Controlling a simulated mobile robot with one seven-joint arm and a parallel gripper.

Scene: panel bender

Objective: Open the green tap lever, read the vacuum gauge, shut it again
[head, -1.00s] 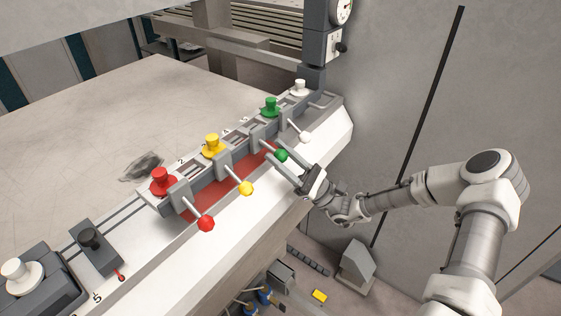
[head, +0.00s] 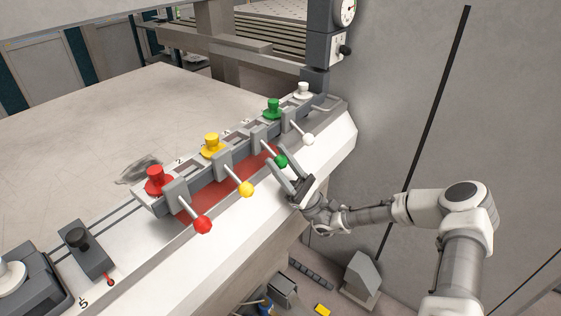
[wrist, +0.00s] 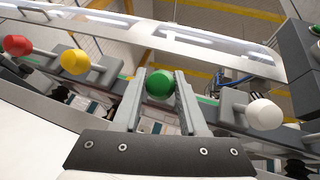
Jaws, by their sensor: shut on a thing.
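The green tap lever (head: 281,161) is a rod with a green ball, third along the row of levers, pointing down and out over the ledge. My gripper (head: 283,165) has its fingers on either side of this ball. In the wrist view the green ball (wrist: 160,83) sits between the two finger tips of my gripper (wrist: 160,92), which is shut on it. The vacuum gauge (head: 347,12) is a round white dial at the top of the head view, cut by the edge; its reading is too small to tell.
White (head: 308,139), yellow (head: 246,189) and red (head: 203,225) ball levers stand in the same row, white nearest to my gripper. Coloured knobs stand behind them, including a green knob (head: 274,107). A grey wall panel (head: 410,70) rises at the right.

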